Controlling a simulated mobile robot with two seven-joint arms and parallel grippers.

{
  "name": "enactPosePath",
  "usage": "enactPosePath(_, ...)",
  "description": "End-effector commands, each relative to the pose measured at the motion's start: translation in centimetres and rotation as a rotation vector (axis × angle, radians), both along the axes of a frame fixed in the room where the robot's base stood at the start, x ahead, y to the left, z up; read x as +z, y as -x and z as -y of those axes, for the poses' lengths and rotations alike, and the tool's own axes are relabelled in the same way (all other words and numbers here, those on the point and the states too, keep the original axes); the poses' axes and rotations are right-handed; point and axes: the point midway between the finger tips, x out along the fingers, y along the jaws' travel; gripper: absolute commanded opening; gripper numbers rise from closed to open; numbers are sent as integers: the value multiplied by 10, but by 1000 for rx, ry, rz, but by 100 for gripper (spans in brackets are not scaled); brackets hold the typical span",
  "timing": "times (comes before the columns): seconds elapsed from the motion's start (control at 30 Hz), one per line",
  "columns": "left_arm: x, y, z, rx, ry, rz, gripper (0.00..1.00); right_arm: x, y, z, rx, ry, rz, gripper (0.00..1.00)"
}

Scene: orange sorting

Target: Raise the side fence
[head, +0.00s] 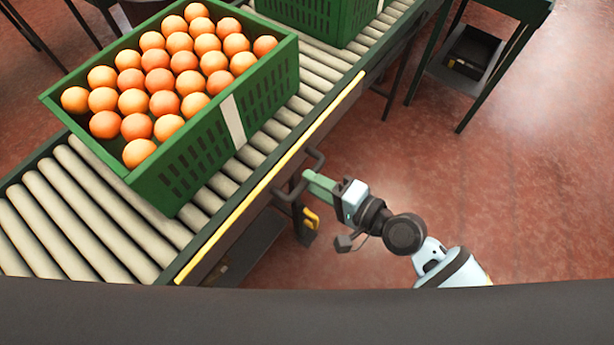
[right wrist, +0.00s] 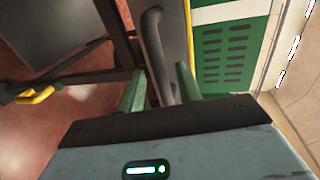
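The side fence (head: 270,182) is a dark panel with a yellow top edge along the near side of the roller conveyor. Its top edge sits low, about level with the rollers. A dark bent-bar handle (head: 317,158) stands out from its outer face; the handle also shows in the right wrist view (right wrist: 153,40). My right gripper (head: 308,180) is at this handle, with green fingers pointing at the fence. In the right wrist view the fingers (right wrist: 162,88) are apart, one on each side of the bar, with gaps visible. My left gripper is out of view.
A green crate (head: 233,122) full of oranges stands on the rollers (head: 105,215) behind the fence. Another green crate (head: 318,18) is farther along. A yellow lever (head: 311,217) hangs below the handle. A dark stand (head: 500,35) is at upper right. The red floor (head: 530,190) is open.

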Motion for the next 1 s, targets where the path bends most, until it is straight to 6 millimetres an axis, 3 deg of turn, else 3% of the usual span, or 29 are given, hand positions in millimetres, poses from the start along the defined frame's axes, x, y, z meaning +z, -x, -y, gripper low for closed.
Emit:
enactPosePath(0.23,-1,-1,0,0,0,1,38,-5,-14,-19,-1,-1,1,35)
enactPosePath(0.57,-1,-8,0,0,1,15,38,-6,-16,-22,0,1,0,35)
enactPosePath(0.83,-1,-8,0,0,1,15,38,-6,-16,-21,0,1,0,0)
enactPosePath(1.0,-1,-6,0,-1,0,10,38,-6,-16,-21,0,1,0,0)
